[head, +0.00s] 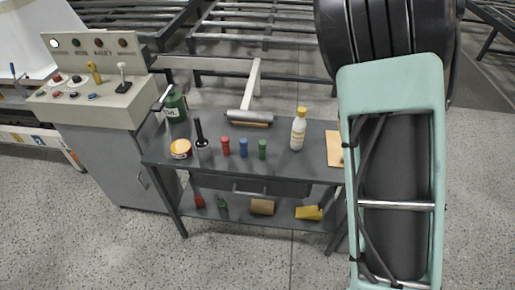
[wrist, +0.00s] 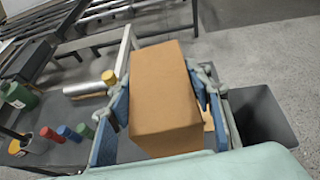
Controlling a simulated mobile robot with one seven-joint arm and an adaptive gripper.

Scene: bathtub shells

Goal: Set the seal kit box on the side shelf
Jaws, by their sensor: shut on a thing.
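A plain brown cardboard box (wrist: 165,92), which I take for the seal kit box, fills the middle of the wrist view. My gripper (wrist: 158,108) is shut on it, with a blue-padded finger on either side. The box is held above the bench's right end. In the head view my green arm hides the gripper and box. A grey workbench (head: 225,182) with a lower shelf (head: 238,213) stands left of my arm. I cannot tell which surface is the side shelf.
A control console (head: 100,95) stands left. Floor in front is clear.

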